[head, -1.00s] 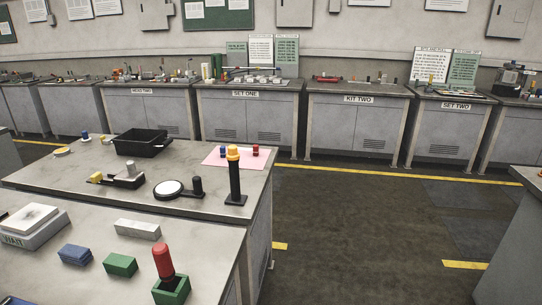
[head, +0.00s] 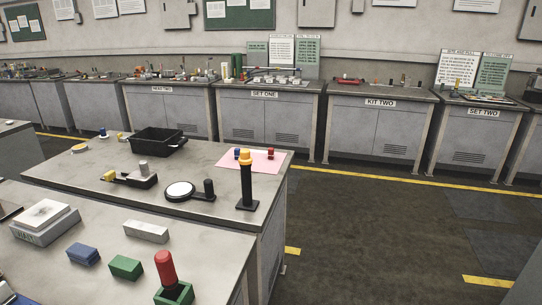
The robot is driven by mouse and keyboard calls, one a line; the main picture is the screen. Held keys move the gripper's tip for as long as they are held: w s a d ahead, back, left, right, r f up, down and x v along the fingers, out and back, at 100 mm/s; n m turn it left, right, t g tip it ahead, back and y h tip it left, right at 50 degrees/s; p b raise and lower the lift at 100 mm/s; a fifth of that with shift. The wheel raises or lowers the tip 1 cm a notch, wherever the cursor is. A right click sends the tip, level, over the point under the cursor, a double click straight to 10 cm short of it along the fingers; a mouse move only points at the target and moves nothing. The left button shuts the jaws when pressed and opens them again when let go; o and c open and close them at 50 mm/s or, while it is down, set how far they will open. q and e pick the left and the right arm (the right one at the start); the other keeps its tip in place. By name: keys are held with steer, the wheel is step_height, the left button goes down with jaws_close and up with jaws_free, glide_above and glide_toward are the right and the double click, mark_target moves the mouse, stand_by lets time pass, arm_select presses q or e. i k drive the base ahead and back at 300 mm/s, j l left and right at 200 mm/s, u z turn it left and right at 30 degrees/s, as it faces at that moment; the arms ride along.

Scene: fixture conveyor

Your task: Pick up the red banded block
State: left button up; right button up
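A small red piece (head: 270,154) stands on a pink mat (head: 250,167) on the middle bench, beside a small blue piece (head: 237,153). It is too small to tell whether it carries a band. A red rounded cylinder (head: 165,268) stands upright in a green block-shaped holder (head: 174,294) on the near bench. I cannot tell which red thing is the red banded block. Neither of my grippers is in view.
The near bench holds a green block (head: 126,267), a blue block (head: 83,254) and a pale block (head: 146,231). Open floor (head: 380,235) lies to the right.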

mark_target(270, 151)
steer(key=i+l+u, duration=0.15)
steer(key=u, duration=0.5)
steer(key=i+l+u, duration=0.1)
steer(key=i+l, duration=0.15)
steer(key=i+l+u, duration=0.15)
steer(key=l, duration=0.25)
steer(key=i+l+u, duration=0.1)
steer(key=i+l, duration=0.15)
steer(key=i+l+u, duration=0.15)
steer(key=l, duration=0.35)
steer(key=i+l+u, duration=0.1)
steer(key=l, duration=0.25)
steer(key=i, duration=0.1)
